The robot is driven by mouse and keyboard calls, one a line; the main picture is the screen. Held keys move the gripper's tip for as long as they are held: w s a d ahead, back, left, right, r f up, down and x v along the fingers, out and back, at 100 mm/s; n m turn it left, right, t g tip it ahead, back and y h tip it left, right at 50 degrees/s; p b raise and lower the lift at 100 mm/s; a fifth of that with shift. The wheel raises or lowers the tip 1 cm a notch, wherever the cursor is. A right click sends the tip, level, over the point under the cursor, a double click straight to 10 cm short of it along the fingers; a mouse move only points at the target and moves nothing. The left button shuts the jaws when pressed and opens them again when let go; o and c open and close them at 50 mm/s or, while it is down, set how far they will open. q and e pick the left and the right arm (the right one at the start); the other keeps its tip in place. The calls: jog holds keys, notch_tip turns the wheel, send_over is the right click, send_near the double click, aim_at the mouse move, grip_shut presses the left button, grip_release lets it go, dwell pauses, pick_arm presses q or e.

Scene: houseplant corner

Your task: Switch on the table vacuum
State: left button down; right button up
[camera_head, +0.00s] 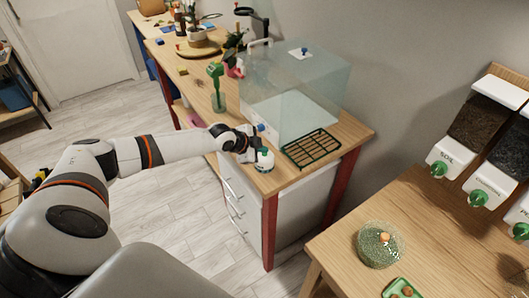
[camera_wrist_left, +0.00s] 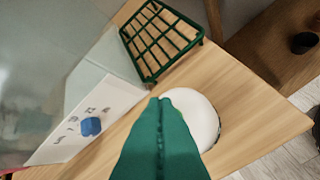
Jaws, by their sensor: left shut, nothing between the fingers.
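The table vacuum, a small round white body with a darker lower rim (camera_head: 264,163), stands near the front edge of the wooden table. In the left wrist view its white round top (camera_wrist_left: 205,118) is partly covered by my fingers. My left gripper (camera_head: 258,150) is at the vacuum, over its top. Its green fingers (camera_wrist_left: 166,102) are shut together with nothing between them. I cannot tell whether the fingertips touch the vacuum. Any switch on its top is hidden behind the fingers. My right gripper is in neither view.
A clear glass case (camera_head: 300,85) with a blue knob (camera_wrist_left: 91,126) stands close behind the gripper. A green wire rack (camera_head: 311,148) lies right of the vacuum. A second table (camera_head: 340,250) is at lower right.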

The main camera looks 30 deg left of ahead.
aim_at(261, 156)
pick_arm(q)
jog(key=shift+r+p, duration=0.55)
jog(key=shift+r, duration=0.05)
notch_tip(261, 156, up, 6)
jog(key=p, duration=0.4)
jog(key=shift+p, duration=0.35)
dwell(0.4)
